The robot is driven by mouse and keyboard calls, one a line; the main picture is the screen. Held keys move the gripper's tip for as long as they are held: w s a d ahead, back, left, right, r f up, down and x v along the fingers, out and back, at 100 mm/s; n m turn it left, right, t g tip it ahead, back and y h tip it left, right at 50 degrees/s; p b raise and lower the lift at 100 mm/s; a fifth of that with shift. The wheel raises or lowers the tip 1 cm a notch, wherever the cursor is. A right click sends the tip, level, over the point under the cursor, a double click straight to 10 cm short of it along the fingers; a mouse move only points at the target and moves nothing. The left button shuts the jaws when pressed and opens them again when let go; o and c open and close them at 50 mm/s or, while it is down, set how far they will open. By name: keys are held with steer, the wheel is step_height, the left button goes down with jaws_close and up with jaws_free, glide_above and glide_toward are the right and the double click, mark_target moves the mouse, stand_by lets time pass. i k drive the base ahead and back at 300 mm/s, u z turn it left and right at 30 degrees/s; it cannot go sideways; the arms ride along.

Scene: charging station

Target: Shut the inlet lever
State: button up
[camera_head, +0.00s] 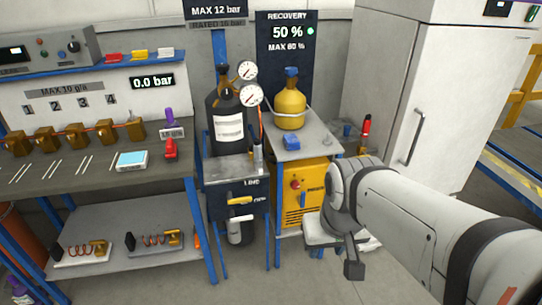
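My gripper (350,258) hangs in front of the yellow machine at lower centre right, over the floor. My own arm comes in from the lower right. A dark finger points down, and the gap between fingers is not clear. A yellow lever (240,200) lies roughly level on the front of a dark box (221,205) under the grey cylinder's stand. A white bar-like handle (240,219) sits just below it. The labels there are too small to read fully, so I cannot tell which part is the inlet lever. My gripper is right of both and apart from them.
The yellow machine (315,180) with a red knob (295,184) stands under a small table (309,147) holding a yellow cylinder (290,105). A workbench (90,185) is left, a white cabinet (435,90) right. Floor in front is clear.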

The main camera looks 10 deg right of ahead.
mark_target(303, 200)
steer(key=u, duration=0.1)
steer(key=i, duration=1)
steer(key=u, duration=0.05)
